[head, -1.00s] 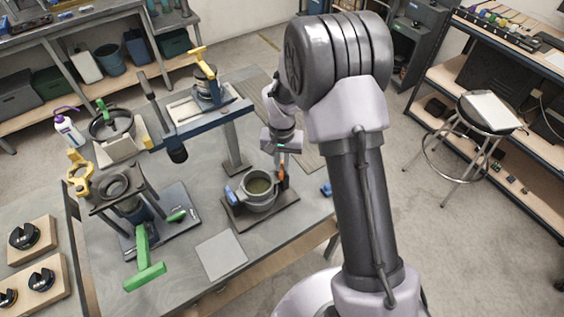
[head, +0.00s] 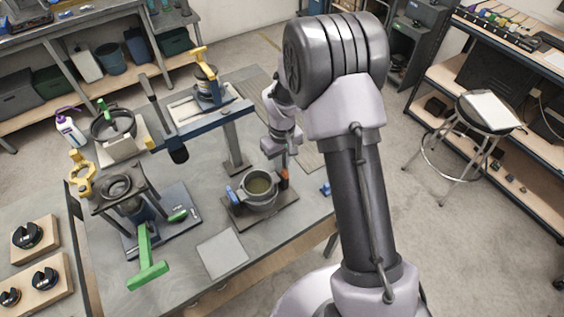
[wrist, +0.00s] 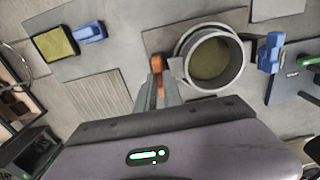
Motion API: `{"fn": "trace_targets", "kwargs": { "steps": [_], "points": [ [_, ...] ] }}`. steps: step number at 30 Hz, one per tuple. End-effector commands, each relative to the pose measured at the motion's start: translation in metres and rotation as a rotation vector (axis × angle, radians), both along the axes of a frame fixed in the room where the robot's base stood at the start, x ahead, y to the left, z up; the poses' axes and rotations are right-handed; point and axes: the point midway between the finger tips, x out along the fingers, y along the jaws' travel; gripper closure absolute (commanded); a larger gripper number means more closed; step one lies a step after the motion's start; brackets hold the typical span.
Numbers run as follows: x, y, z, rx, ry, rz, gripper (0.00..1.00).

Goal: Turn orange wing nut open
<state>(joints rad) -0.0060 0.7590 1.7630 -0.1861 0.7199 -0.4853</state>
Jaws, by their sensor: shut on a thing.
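The orange wing nut (wrist: 157,66) is on the side of a round grey pot-like vessel (wrist: 238,66), beside its rim. In the head view the wing nut (head: 284,178) shows as a small orange piece at the right of the vessel (head: 259,203), partly hidden by my gripper. My gripper (wrist: 160,82) is shut on the orange wing nut, its fingers reaching it from above. In the head view my gripper (head: 284,166) is at the right side of the vessel. The vessel stands upright on a dark base plate (head: 234,222).
A blue wing piece (wrist: 270,52) is on the vessel's opposite side. A blue lever frame (head: 200,123) stands behind the vessel. A green T-handle (head: 147,262) and a stand (head: 122,190) are to the left. A flat grey plate (head: 222,252) lies in front.

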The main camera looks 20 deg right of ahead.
Motion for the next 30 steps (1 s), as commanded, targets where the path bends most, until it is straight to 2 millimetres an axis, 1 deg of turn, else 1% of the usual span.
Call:
{"fn": "trace_targets", "kwargs": {
  "steps": [17,18,20,21,30],
  "points": [
    [0.0006,0.0000,0.0004,0.000,-0.002,0.026,1.00],
    [0.0006,0.0000,0.0004,0.000,-0.002,0.026,0.81],
    [0.0006,0.0000,0.0004,0.000,-0.002,0.026,0.69],
    [0.0005,0.0000,0.0004,-0.001,-0.001,0.025,0.67],
    [0.0004,0.0000,0.0020,0.000,-0.001,0.024,0.67]
  ]
}}
